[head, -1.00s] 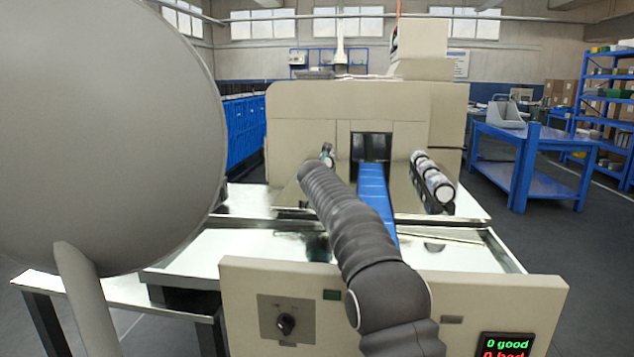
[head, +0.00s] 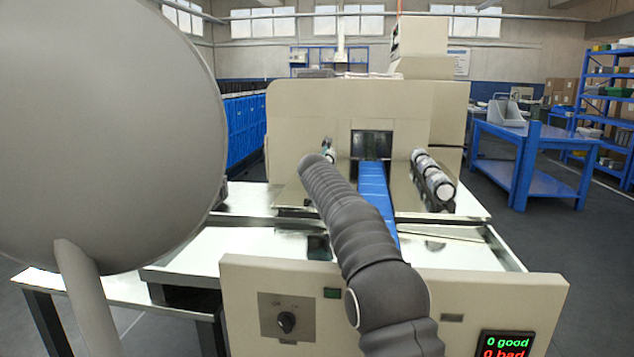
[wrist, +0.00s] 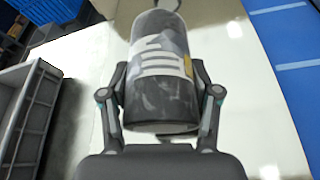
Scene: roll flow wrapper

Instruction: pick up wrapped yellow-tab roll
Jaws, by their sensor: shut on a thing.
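In the wrist view a dark cylindrical roll (wrist: 160,100) with white stripes and a small yellow patch sits between the two fingers of my gripper (wrist: 160,98).
A blue belt (head: 375,190) runs into the machine opening (head: 371,145). A grey crate (wrist: 28,115) is at the left in the wrist view. A counter display (head: 507,344) reads 0 good.

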